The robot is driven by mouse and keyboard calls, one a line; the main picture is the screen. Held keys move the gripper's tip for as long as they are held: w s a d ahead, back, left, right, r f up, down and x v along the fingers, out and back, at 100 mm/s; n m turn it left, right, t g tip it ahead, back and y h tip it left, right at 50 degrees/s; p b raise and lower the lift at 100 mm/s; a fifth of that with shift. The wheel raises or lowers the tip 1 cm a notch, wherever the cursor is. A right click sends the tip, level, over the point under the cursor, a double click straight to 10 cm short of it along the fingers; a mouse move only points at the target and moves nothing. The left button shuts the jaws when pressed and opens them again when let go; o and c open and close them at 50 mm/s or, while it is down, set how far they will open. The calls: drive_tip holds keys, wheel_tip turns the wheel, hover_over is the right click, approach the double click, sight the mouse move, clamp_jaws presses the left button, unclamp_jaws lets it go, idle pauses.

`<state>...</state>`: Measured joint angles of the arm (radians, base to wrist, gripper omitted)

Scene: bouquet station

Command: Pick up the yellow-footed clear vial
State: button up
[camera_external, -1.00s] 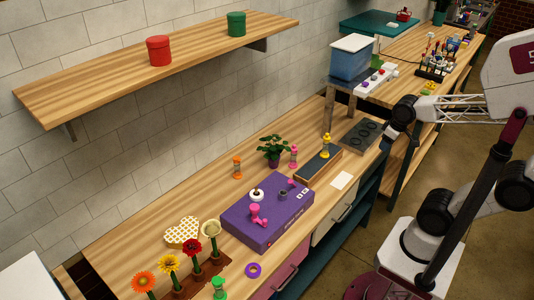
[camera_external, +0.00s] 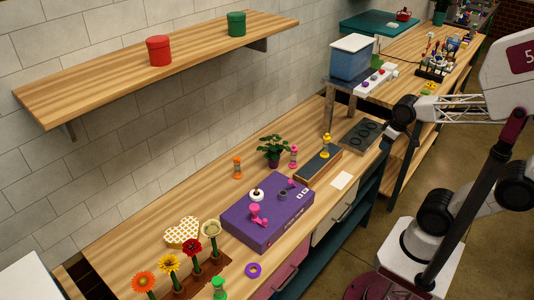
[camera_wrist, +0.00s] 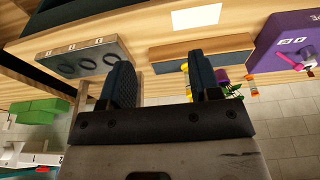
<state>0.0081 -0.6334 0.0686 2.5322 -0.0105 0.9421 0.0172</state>
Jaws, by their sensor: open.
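The tray (camera_wrist: 201,50) lies beyond the fingertips. I cannot make out the fingers in the external view.
Pink (camera_external: 293,157), orange (camera_external: 238,168) and green (camera_external: 219,288) vials stand on the bench. A potted plant (camera_external: 273,149) is close to the pink one. A panel with dark rings (camera_external: 361,136) and a blue container on a stand (camera_external: 352,58) flank the tray's right side.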

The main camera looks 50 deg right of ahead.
drive_tip(key=shift+o, duration=0.4)
drive_tip(key=t, duration=0.9)
approach(326, 148)
drive_tip(key=w+d+r, duration=0.1)
drive_tip(key=w+d, duration=0.1)
drive_tip(key=shift+w+a+f+t, duration=0.15)
drive_tip(key=shift+w+t, duration=0.8)
drive_tip(key=shift+t, duration=0.05)
drive_tip(key=shift+x, duration=1.3)
